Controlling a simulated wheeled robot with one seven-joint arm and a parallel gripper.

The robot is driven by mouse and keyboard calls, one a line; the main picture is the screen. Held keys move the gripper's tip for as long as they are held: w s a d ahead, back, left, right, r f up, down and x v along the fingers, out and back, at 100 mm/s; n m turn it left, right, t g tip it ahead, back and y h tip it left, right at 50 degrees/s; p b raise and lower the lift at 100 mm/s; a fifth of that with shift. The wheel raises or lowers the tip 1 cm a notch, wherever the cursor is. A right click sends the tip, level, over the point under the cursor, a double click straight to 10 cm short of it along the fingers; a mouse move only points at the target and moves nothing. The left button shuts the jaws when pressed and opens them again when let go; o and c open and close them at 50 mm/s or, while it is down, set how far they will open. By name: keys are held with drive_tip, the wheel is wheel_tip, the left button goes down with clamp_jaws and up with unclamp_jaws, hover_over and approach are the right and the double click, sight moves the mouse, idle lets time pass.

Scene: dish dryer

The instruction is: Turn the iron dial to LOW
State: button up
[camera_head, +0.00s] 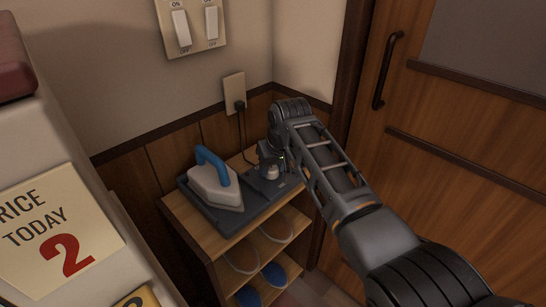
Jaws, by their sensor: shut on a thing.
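The iron (217,188), pale with a blue handle, rests on a dark grey base (226,221) on top of a small wooden shelf unit. My arm reaches in from the lower right. My gripper (269,167) points down over the right part of the base, to the right of the iron and apart from it. It is shut on the iron dial, a small pale round knob (270,173) on the base. The dial's markings and its pointer are too small and too covered by my gripper to read.
A black plug and cord (240,107) hang from the wall outlet behind the base. The wooden shelf unit (200,240) holds blue-soled slippers below. A wooden door (440,160) stands at the right, and a pale cabinet with a price sign (55,232) at the left.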

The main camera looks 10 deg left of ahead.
drive_tip(key=m+h+p, duration=0.1)
drive_tip(key=m, duration=0.1)
drive_tip(key=shift+a+r+m, duration=0.1)
drive_tip(key=shift+a+m, duration=0.05)
drive_tip(key=shift+m, duration=0.25)
drive_tip(key=m+h, duration=0.1)
drive_tip(key=m, duration=0.1)
drive_tip(key=shift+m+t, duration=0.4)
drive_tip(key=m+h+b, duration=0.1)
drive_tip(key=m, duration=0.3)
drive_tip(key=shift+a+f+h+b, duration=0.15)
drive_tip(key=shift+f+h+b, duration=0.05)
drive_tip(key=shift+h+b, duration=0.2)
drive_tip(key=shift+r+m+h+b, duration=0.1)
drive_tip(key=shift+m+h+b, duration=0.2)
drive_tip(key=shift+m+b, duration=0.45)
drive_tip(key=shift+m, duration=0.35)
drive_tip(key=o, duration=1.1)
drive_tip(key=shift+c, duration=0.2)
drive_tip(key=shift+r, duration=0.15)
drive_tip(key=p+v, duration=0.1)
drive_tip(key=v, duration=0.6)
drive_tip(key=shift+r, duration=0.25)
